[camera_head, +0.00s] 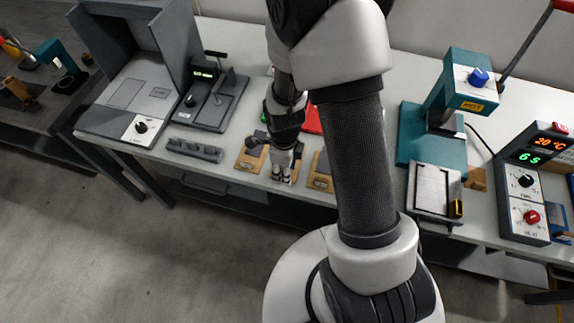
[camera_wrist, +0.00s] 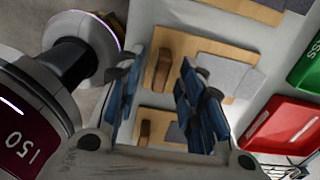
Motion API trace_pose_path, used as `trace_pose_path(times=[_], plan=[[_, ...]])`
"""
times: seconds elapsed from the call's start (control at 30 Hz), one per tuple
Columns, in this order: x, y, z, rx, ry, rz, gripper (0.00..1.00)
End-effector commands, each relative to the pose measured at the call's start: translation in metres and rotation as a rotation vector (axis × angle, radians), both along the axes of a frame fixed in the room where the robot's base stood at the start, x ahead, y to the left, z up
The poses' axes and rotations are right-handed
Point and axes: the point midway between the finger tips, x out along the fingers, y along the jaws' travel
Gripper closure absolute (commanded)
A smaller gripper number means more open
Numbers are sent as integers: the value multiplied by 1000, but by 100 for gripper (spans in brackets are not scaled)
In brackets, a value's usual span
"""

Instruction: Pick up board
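Several wooden boards, each with a grey sheet or pad and a brown block-like handle, lie on the white bench. In the wrist view one board (camera_wrist: 212,50) has its handle between my fingers. A second board (camera_wrist: 172,114) shows lower down and a third (camera_wrist: 235,8) at the top edge. In the head view one board (camera_head: 247,162) lies left of my gripper and another (camera_head: 319,182) right of it. My gripper (camera_head: 282,179) points down over the bench's front edge, above a board it mostly hides. In the wrist view my gripper (camera_wrist: 161,60) is open, with a gap around the handle; contact cannot be seen.
A red tray (camera_wrist: 285,125) and a green tray (camera_wrist: 310,68) lie beyond the boards. A grey bar (camera_head: 194,150) and a black device (camera_head: 211,98) stand left. A teal press (camera_head: 432,135) and a control box (camera_head: 531,190) stand right.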

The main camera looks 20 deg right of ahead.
Motion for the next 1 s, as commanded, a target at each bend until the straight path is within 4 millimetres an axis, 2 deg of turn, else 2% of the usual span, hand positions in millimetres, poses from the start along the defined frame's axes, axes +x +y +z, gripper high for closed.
trace_pose_path(times=[0.07, 0.27, 0.8, 1.0], plan=[[0, 0, -9, -1, -1, 0, 65], [1, 0, -9, 0, -1, 0, 65], [1, 0, -8, 0, -1, 0, 100], [1, 0, -8, 0, -1, 0, 100]])
